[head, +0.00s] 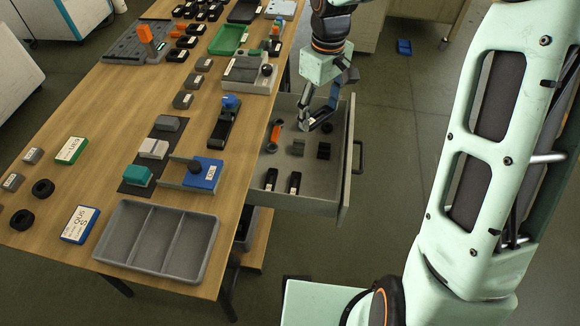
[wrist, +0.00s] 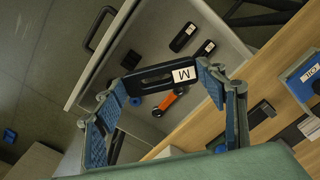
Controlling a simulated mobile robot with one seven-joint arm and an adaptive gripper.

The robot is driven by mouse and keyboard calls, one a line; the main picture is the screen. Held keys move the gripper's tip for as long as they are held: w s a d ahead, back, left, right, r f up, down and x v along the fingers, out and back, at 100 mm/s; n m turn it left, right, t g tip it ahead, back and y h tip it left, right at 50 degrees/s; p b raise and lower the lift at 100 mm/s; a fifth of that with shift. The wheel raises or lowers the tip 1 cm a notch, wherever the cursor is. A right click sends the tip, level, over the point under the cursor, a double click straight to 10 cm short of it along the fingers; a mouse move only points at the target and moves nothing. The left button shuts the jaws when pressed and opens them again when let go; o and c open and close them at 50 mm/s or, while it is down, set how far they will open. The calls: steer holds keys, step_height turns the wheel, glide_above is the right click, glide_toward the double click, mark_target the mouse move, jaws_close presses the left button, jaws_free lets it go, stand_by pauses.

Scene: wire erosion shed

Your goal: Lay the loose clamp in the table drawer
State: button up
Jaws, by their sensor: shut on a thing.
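My gripper (head: 327,113) is shut on a black clamp with a white label marked M (wrist: 155,79), held across between the blue-padded fingers (wrist: 163,88). In the head view the clamp (head: 321,117) hangs over the open table drawer (head: 316,188), toward its far part. The drawer is grey and pulled out from the table's right side. In it lie two black labelled clamps (head: 270,179) (head: 294,183), an orange and black piece (head: 275,134) and several small dark and grey pieces. Whether the held clamp touches anything below is hard to tell.
The wooden table (head: 60,215) carries a grey empty three-part tray (head: 207,262), a blue box (head: 205,172), a black holder with a blue knob (head: 224,122) and many small parts. The drawer's near middle has bare floor. A blue object (head: 404,46) lies on the ground beyond.

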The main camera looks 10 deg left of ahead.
steer(key=s+a+f+n+b, duration=0.1)
steer(key=a+f+n+b, duration=0.6)
steer(key=a+f+b, duration=0.4)
steer(key=b, duration=0.4)
glide_above(318, 190)
steer(key=a, duration=0.1)
steer(key=f, duration=0.9)
steer(key=shift+w+a+f, duration=0.2)
steer(key=shift+w, duration=0.05)
steer(key=shift+s+d+f, duration=0.15)
steer(key=shift+d+f, duration=0.45)
steer(key=shift+f, duration=0.05)
steer(key=shift+d+f+b, duration=0.15)
steer(key=shift+f+b, duration=0.6)
steer(key=shift+f, duration=0.95)
steer(key=shift+f, duration=0.1)
steer(key=o, duration=1.5)
steer(key=shift+o, duration=0.2)
